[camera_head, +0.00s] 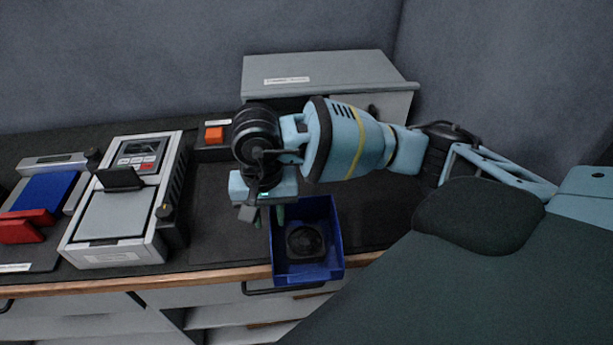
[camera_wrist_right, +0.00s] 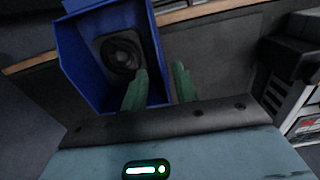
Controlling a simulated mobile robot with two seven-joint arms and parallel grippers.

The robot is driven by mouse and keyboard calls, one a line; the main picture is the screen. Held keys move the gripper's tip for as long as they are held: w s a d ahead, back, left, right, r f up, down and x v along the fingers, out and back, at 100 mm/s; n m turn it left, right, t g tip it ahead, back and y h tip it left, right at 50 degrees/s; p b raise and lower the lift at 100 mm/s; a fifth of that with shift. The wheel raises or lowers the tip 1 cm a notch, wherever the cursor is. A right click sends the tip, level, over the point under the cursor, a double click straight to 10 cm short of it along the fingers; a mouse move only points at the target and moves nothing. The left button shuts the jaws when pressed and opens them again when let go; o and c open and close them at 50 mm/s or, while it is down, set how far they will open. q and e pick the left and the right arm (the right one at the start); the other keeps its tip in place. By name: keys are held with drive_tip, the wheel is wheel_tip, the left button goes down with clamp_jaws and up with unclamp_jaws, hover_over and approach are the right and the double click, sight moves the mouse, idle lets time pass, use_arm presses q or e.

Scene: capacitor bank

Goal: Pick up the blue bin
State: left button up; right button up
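The blue bin (camera_head: 337,240) stands at the front edge of the dark bench, its front part reaching over the wooden edge. A dark round part lies in it. The bin also shows in the right wrist view (camera_wrist_right: 78,62). My right gripper (camera_head: 270,214) is at the bin's left wall. In the right wrist view its two green fingers (camera_wrist_right: 160,70) are apart, one over the bin and one outside it, with the wall's edge between them. I cannot tell whether they touch the wall. My left gripper is not in view.
A grey meter-like device (camera_head: 120,205) stands left of the bin, with a blue and red item (camera_head: 40,195) farther left. A box with an orange button (camera_head: 213,136) and a grey cabinet (camera_head: 320,70) stand behind. Some bench left of the bin is clear.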

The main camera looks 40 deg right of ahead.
drive_tip(key=shift+s+a+f, duration=0.15)
drive_tip(key=shift+f, duration=0.4)
drive_tip(key=shift+f+p, duration=0.35)
drive_tip(key=shift+f, duration=3)
clamp_jaws()
